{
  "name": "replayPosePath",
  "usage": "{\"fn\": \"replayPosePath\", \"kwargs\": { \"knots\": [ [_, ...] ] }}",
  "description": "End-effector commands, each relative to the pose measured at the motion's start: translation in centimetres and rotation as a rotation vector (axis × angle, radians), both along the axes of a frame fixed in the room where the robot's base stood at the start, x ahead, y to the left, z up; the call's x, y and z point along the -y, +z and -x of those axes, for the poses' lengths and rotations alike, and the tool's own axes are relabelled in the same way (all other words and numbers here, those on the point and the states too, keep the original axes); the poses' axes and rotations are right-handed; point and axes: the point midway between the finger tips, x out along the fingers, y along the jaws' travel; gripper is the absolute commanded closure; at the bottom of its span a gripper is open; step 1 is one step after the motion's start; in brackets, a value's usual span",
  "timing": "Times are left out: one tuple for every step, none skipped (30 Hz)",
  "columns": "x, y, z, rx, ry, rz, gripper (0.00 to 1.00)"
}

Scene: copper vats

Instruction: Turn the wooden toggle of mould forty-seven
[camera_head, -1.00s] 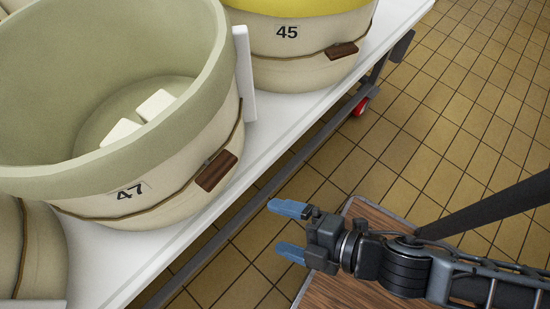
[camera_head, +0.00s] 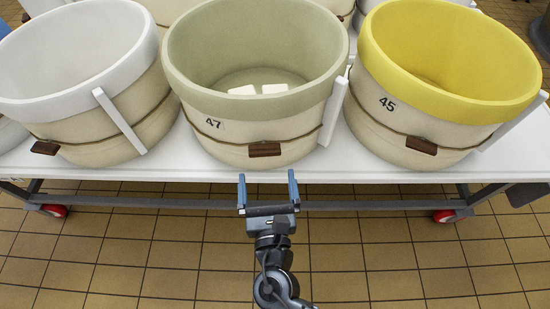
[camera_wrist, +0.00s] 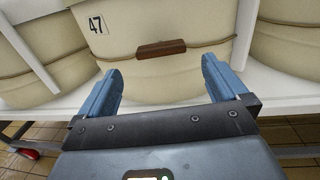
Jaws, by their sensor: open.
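Mould forty-seven (camera_head: 219,145) is a cream tub with a pale green rim, standing on the white table between a white-rimmed mould and a yellow one. Its brown wooden toggle (camera_head: 265,149) lies roughly level on the cord around its front. My gripper (camera_head: 268,178) is open and empty, with blue fingers pointing at the mould just below and in front of the toggle. In the wrist view the toggle (camera_wrist: 161,49) shows beyond and between the fingertips (camera_wrist: 161,72), apart from them, tilted slightly up to the right.
Mould forty-five (camera_head: 440,95), yellow inside, stands to the right, and a white-rimmed mould (camera_head: 85,75) to the left, each with its own toggle. White upright slats lean beside the moulds. Two white blocks lie inside mould forty-seven.

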Motion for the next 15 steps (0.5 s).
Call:
{"fn": "replayPosePath", "kwargs": {
  "knots": [
    [0.0, 0.1, -0.8, 0.001, -0.002, -0.001, 0.0],
    [0.0, 0.1, -1.3, 0.002, -0.003, -0.002, 0.0],
    [0.0, 0.1, -1.9, 0.001, -0.004, -0.003, 0.0],
    [0.0, 0.1, -2.4, 0.001, -0.004, -0.003, 0.0],
    [-0.1, 0.1, -2.9, 0.001, -0.003, -0.004, 0.0],
    [-0.1, 0.1, -3.5, 0.001, -0.003, -0.004, 0.0],
    [-0.2, 0.1, -4.0, 0.0, -0.002, -0.004, 0.0],
    [-0.2, 0.1, -4.4, 0.0, -0.002, -0.004, 0.0],
    [-0.3, 0.0, -4.9, 0.0, -0.002, -0.004, 0.0],
    [-0.3, 0.0, -5.3, 0.0, -0.002, -0.005, 0.0],
    [-0.3, 0.0, -5.6, -0.001, -0.002, -0.005, 0.0],
    [-0.3, 0.0, -5.9, -0.001, -0.002, -0.005, 0.0],
    [-0.3, 0.0, -6.1, -0.001, -0.002, -0.006, 0.0],
    [-0.3, 0.0, -6.3, -0.001, -0.002, -0.006, 0.0],
    [-0.3, 0.0, -6.5, -0.002, -0.003, -0.006, 0.0]
  ]
}}
